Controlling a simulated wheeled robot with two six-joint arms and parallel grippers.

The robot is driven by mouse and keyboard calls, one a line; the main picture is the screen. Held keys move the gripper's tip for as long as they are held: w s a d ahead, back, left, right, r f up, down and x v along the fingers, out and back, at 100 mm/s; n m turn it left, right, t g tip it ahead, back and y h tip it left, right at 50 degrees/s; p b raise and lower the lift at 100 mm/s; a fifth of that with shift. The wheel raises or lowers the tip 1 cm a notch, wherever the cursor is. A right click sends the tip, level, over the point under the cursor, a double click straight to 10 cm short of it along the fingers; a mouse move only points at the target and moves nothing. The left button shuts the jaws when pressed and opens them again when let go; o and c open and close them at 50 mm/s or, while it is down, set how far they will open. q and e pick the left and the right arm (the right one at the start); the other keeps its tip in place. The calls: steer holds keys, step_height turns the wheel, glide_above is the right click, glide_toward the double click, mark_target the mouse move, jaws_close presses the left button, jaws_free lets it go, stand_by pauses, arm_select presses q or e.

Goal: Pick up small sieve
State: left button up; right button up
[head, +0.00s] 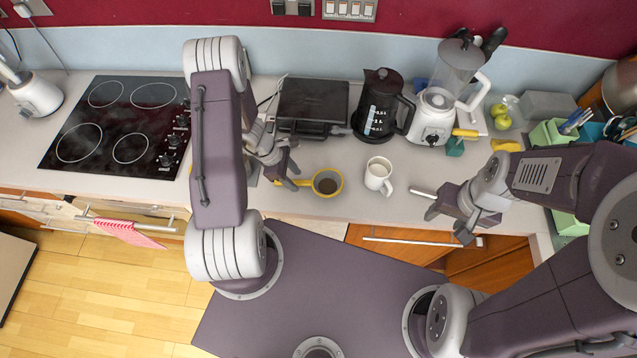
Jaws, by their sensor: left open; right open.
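The small sieve, a round dark bowl with a yellow rim (328,184), lies on the counter left of the white mug. Its yellow handle points left towards my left gripper (293,178). My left gripper is open, with its fingers at the handle's end; whether the handle lies between them I cannot tell. Part of the handle is hidden by the fingers. My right gripper (447,225) is open and empty at the counter's front edge, well to the right of the sieve.
A white mug (378,175) stands right of the sieve. A black kettle (378,108) and a blender (437,110) stand behind, with a black appliance (312,100) at the back. A pale stick-like item (422,192) lies by my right gripper. The hob (120,125) is left.

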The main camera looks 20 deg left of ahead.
arm_select(q)
steer(key=shift+d+f, duration=0.25)
steer(key=shift+f, duration=0.4)
steer(key=shift+w+a+f, duration=0.15)
steer(key=shift+w+f, duration=0.1)
steer(key=shift+f, duration=0.05)
steer(key=shift+s+r, duration=0.1)
jaws_close()
steer(key=shift+r, duration=0.1)
